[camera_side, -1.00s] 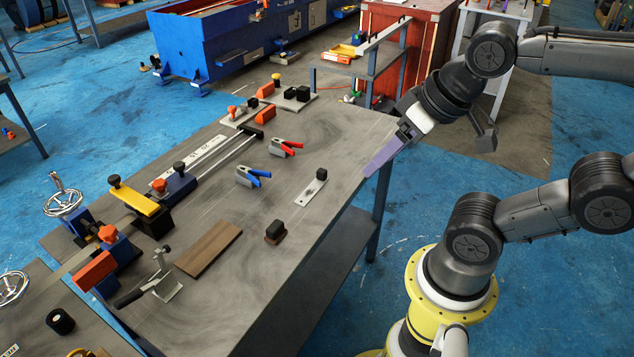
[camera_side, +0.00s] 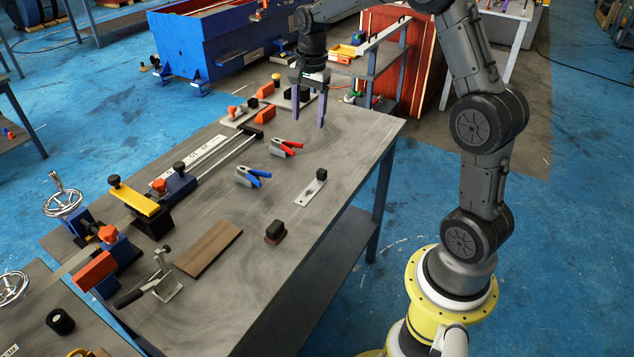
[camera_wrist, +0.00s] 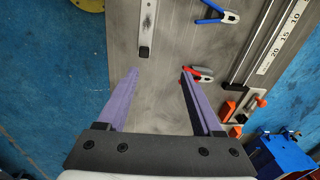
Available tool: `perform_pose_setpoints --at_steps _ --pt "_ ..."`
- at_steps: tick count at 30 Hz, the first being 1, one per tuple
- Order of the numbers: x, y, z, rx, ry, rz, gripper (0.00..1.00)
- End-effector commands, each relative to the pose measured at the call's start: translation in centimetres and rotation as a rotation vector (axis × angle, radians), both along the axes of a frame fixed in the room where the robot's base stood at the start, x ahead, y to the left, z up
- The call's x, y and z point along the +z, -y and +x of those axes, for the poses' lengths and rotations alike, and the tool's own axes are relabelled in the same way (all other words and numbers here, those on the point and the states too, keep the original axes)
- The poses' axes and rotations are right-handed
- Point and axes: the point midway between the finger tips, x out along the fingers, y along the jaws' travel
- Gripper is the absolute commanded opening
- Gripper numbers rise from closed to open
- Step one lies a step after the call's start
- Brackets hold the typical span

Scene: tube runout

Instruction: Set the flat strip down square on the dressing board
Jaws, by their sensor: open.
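The flat strip (camera_side: 310,192) is a thin silver metal piece with a black block at one end. It lies flat on the bench, and its silver face also shows at the top of the wrist view (camera_wrist: 148,18). The dressing board, which I take to be the brown wooden board (camera_side: 208,249), lies nearer the front left of the bench, apart from the strip. My gripper (camera_side: 309,121) is open and empty, with its purple fingers pointing down above the far end of the bench, beyond the strip. Both fingers show in the wrist view (camera_wrist: 160,76).
Red-handled (camera_side: 286,147) and blue-handled (camera_side: 253,176) clamps lie left of the strip. A small black-topped block (camera_side: 275,232) stands between strip and board. A toggle clamp (camera_side: 157,280) stands beside the board's left end. A ruler rail (camera_side: 190,163) runs along the back left.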

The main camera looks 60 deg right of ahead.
Motion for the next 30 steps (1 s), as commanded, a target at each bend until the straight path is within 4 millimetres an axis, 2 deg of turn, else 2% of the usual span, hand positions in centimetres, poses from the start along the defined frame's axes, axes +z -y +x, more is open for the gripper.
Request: perform_pose_setpoints --at_steps 1,3,7,11,18,30 --pt "-1.8 1.1 0.0 -0.021 -0.031 0.013 0.68" --pt "-3.4 1.9 -0.3 -0.040 -0.061 0.026 0.68" --pt "-5.2 2.8 -0.9 -0.062 -0.094 0.041 0.68" --pt "-6.7 2.9 -1.1 -0.065 -0.095 0.042 0.68" --pt "-11.2 2.8 -1.2 -0.063 -0.095 0.042 0.68" --pt "-14.8 2.7 -1.5 -0.063 -0.095 0.042 0.68"
